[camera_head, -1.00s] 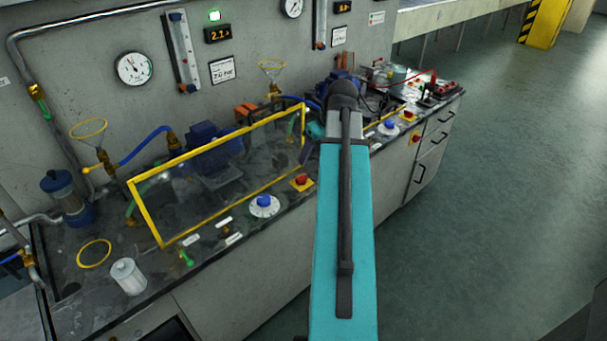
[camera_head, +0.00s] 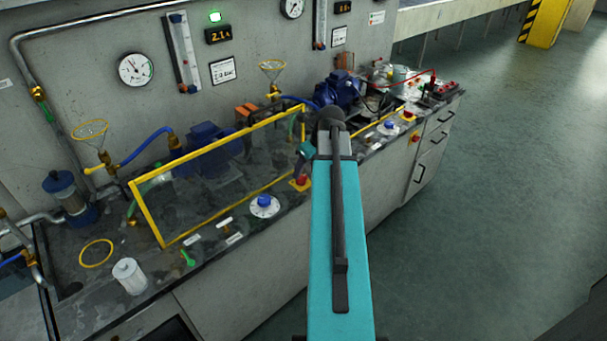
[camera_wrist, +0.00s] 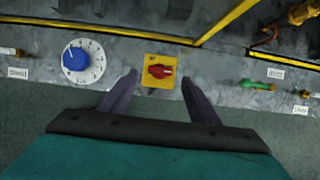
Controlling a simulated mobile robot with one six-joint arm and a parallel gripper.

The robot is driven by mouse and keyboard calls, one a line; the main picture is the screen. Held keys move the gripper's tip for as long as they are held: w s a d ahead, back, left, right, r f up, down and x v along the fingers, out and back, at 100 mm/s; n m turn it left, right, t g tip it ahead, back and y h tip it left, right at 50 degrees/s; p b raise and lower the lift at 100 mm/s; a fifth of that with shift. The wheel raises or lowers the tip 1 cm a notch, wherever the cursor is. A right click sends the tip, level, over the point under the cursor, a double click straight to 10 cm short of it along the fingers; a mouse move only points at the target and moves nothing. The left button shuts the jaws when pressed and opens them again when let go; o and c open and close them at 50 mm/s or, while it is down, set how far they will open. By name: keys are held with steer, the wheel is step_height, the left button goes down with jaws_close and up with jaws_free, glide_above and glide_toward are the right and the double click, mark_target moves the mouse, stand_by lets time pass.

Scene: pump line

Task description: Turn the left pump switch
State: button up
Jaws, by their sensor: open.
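The left pump switch (camera_head: 301,182), a red knob on a yellow plate, sits at the bench's front edge, right of a white dial with a blue knob (camera_head: 264,204). In the wrist view the red switch (camera_wrist: 160,72) lies centred between my fingertips, its handle roughly sideways. My gripper (camera_wrist: 160,80) is open, one finger on each side of the switch; I cannot tell the height gap or any contact. The blue-knob dial (camera_wrist: 82,60) is just left of the left finger. In the head view my arm hides most of the gripper.
A yellow-framed clear guard (camera_head: 215,180) stands behind the switch. A second red switch (camera_head: 408,115) and blue-knob dial (camera_head: 390,127) are farther right. A green handle (camera_wrist: 257,85) lies right of the gripper. A white canister (camera_head: 129,276) stands front left. The floor at right is clear.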

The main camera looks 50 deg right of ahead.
mark_target(302, 177)
steer(key=shift+p+x, duration=0.35)
steer(key=shift+x, duration=2.2)
steer(key=c, duration=1.1)
steer(key=shift+o, duration=0.2)
